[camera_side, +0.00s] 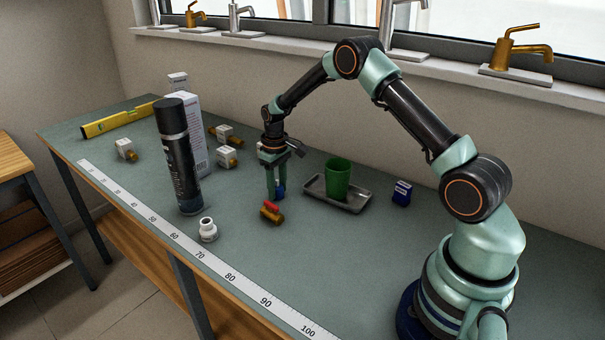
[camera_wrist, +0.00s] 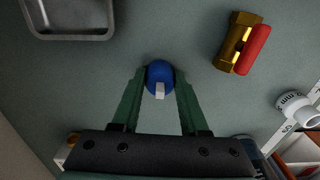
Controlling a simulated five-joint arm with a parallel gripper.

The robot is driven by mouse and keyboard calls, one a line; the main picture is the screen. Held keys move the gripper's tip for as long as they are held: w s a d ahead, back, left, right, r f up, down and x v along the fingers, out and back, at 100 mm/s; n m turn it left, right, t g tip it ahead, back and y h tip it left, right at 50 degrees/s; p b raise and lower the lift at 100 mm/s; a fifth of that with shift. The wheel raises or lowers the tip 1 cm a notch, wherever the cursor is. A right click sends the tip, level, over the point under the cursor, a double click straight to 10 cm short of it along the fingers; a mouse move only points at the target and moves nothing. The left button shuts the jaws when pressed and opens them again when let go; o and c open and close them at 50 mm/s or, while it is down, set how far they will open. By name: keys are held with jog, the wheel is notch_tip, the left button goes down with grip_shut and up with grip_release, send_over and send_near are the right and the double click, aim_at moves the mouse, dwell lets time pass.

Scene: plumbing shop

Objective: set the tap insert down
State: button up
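The tap insert (camera_wrist: 160,74) is a blue round piece with a pale square stem, seen between my fingertips in the wrist view. My gripper (camera_wrist: 160,80) has a green finger against each side of it and is shut on it. In the side view my gripper (camera_side: 276,188) points straight down, low over the middle of the bench, with the blue of the tap insert (camera_side: 280,191) showing at its tips. I cannot tell whether the insert's underside touches the bench.
A brass valve with a red handle (camera_side: 271,214) lies close in front. A black spray can (camera_side: 181,165) and white fitting (camera_side: 208,231) stand left.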

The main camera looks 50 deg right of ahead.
jog(key=o, duration=0.3)
jog(key=shift+r, duration=0.15)
notch_tip(320, 180, up, 12)
notch_tip(320, 180, up, 8)
jog(key=f+t, duration=0.1)
send_over(277, 181)
jog(key=s+a, duration=0.3)
jog(key=a, duration=0.1)
jog(key=s+a+r+t, duration=0.1)
jog(key=s+a, duration=0.2)
jog(key=s, duration=0.3)
jog(key=s+a+r+t, duration=0.2)
jog(key=s, duration=0.3)
jog(key=s+a+r+t, duration=0.1)
jog(key=s+a+r, duration=0.1)
jog(key=s, duration=0.4)
jog(key=shift+s+a+r, duration=0.15)
jog(key=shift+s+a, duration=0.05)
jog(key=shift+a, duration=0.2)
jog(key=shift+s+a+r, duration=0.1)
jog(key=shift+s+a, duration=0.05)
jog(key=shift+a, duration=0.25)
jog(key=shift+s+a+f+t, duration=0.1)
jog(key=shift+s+f+t, duration=0.1)
jog(key=shift+s+t, duration=0.1)
jog(key=c, duration=0.4)
